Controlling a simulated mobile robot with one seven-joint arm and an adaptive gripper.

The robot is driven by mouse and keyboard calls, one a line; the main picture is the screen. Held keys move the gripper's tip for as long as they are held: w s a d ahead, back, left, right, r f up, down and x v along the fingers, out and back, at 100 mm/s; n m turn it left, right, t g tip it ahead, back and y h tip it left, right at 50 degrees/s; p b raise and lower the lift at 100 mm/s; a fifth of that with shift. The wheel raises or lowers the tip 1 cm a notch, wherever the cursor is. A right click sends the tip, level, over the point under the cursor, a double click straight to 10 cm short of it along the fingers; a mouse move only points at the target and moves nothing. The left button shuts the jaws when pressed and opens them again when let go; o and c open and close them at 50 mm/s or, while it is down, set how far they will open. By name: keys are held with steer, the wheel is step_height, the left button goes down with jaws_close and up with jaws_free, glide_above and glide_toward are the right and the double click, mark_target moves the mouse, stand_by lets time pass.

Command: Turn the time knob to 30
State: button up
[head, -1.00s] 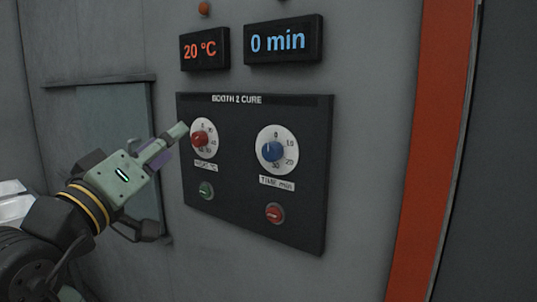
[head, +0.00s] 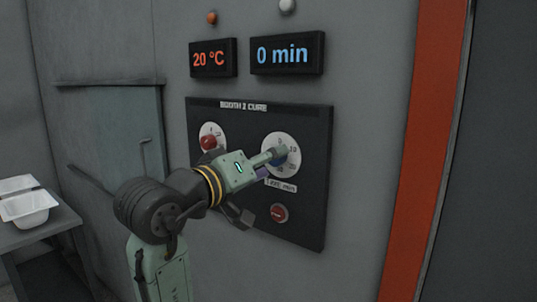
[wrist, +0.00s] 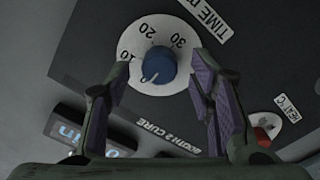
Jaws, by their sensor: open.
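The blue time knob (wrist: 158,65) sits on a white dial (wrist: 175,30) marked 0, 10, 20 and 30, and its white pointer mark is at about 0. In the head view the knob (head: 280,157) is partly hidden behind my gripper (head: 272,160). In the wrist view my gripper (wrist: 160,72) is open, with one finger on each side of the knob; I cannot tell whether they touch it. The time display (head: 283,55) reads 0 min.
The red heat knob (head: 208,142) is left of the time dial on the black panel (head: 312,215). A red button (head: 279,213) sits below the time dial. The heat display (head: 208,59) reads 20 °C. White trays (head: 30,207) stand on a table at the left.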

steer(key=shift+w+d, duration=0.25)
steer(key=shift+w, duration=0.05)
steer(key=shift+c, duration=0.3)
steer(key=c, duration=1.1)
